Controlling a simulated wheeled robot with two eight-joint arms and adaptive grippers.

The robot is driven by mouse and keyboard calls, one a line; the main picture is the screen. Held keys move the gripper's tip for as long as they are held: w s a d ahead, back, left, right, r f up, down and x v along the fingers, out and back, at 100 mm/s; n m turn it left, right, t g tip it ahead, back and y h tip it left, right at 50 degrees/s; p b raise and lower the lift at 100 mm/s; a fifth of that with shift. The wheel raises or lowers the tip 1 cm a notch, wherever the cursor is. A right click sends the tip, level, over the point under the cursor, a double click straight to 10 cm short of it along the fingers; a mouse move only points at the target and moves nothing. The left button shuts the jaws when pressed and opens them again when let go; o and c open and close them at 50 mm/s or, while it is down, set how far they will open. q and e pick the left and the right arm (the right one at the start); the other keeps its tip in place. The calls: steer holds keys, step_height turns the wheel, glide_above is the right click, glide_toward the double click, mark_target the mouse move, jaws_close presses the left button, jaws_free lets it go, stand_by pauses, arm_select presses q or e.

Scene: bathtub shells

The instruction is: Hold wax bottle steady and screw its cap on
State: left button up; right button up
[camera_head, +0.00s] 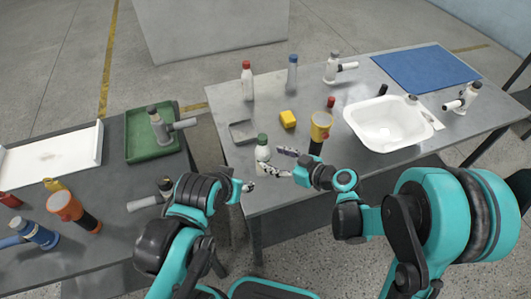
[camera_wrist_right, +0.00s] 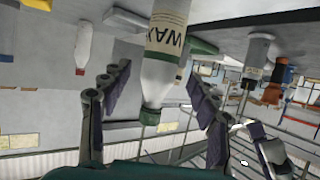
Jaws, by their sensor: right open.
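The white wax bottle (camera_head: 262,154) with a green cap (camera_head: 262,139) stands upright near the left front of the metal table. In the right wrist view the bottle (camera_wrist_right: 163,75) appears inverted, its "WAX" label readable and its green cap (camera_wrist_right: 150,118) lowest. My right gripper (camera_head: 281,162) is open just right of the bottle. In the wrist view its two dark fingers (camera_wrist_right: 155,95) lie on either side of the bottle, with visible gaps. My left gripper (camera_head: 249,186) is left of and in front of the bottle, by the table edge; its finger opening is unclear.
Red-capped (camera_head: 247,80) and blue (camera_head: 292,72) bottles stand behind. A white basin (camera_head: 358,128) is at right. A gap separates the left table.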

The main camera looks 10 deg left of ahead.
steer(key=p+v, duration=0.1)
steer(key=v, duration=0.5)
steer(key=shift+d, duration=0.2)
steer(key=shift+s+r, duration=0.1)
steer(key=shift+r, duration=0.05)
steer(key=s+d+r+m+h, duration=0.1)
steer(key=s+d+m+h, duration=0.3)
steer(key=d, duration=0.3)
steer(key=s+d+r+m+h, duration=0.2)
steer(key=s+d+m+h, duration=0.2)
steer(key=d, duration=0.4)
steer(key=s+d+r+m+t+h, duration=0.1)
steer(key=s+d+r+m+h, duration=0.1)
steer(key=s+d+m+h, duration=0.2)
steer(key=d, duration=0.3)
steer(key=shift+d+m, duration=0.35)
steer(key=shift+m, duration=0.05)
